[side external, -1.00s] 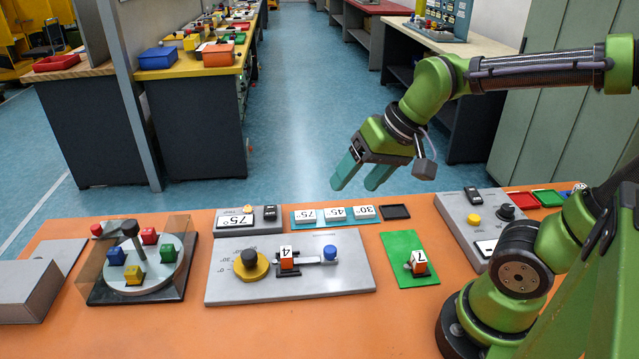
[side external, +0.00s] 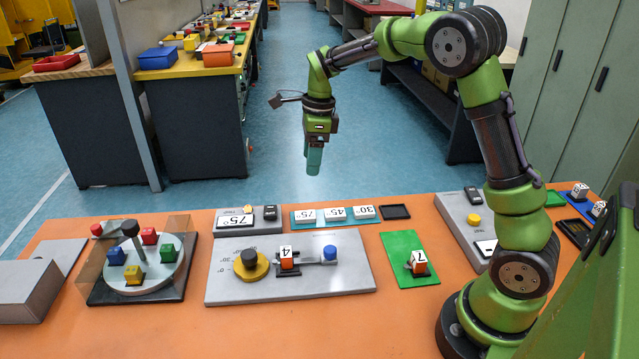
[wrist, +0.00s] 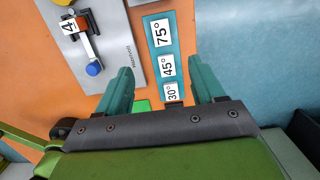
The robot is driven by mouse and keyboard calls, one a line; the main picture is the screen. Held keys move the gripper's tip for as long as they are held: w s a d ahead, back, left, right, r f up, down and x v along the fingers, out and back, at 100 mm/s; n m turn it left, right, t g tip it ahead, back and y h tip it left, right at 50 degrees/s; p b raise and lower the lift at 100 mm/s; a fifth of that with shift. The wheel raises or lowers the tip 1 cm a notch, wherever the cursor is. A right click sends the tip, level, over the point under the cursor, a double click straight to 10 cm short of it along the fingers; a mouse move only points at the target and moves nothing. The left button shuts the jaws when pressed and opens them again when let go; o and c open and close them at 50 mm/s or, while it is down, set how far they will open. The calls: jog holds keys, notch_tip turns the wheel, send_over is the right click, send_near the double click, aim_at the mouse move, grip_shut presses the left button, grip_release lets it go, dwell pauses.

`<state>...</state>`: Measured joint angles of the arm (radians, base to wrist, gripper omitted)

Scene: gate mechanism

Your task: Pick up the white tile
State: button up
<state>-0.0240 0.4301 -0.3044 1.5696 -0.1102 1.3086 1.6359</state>
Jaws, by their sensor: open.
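A grey gate panel (side external: 220,290) with a yellow dial (side external: 250,266) and blue knob (side external: 330,252) stands in front of the strip. A black tray (side external: 395,212) lies to its right. A 75° display box (side external: 236,222) stands left.

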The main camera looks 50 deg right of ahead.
send_over(305, 215)
jog(key=f, duration=1)
jog(key=shift+s+d, duration=0.2)
jog(key=shift+s, duration=0.15)
jog(key=shift+w+f, duration=0.15)
jog(key=shift+f, duration=1.2)
jog(key=shift+w+f, duration=0.1)
jog(key=shift+f, duration=1.2)
jog(key=c, duration=1.1)
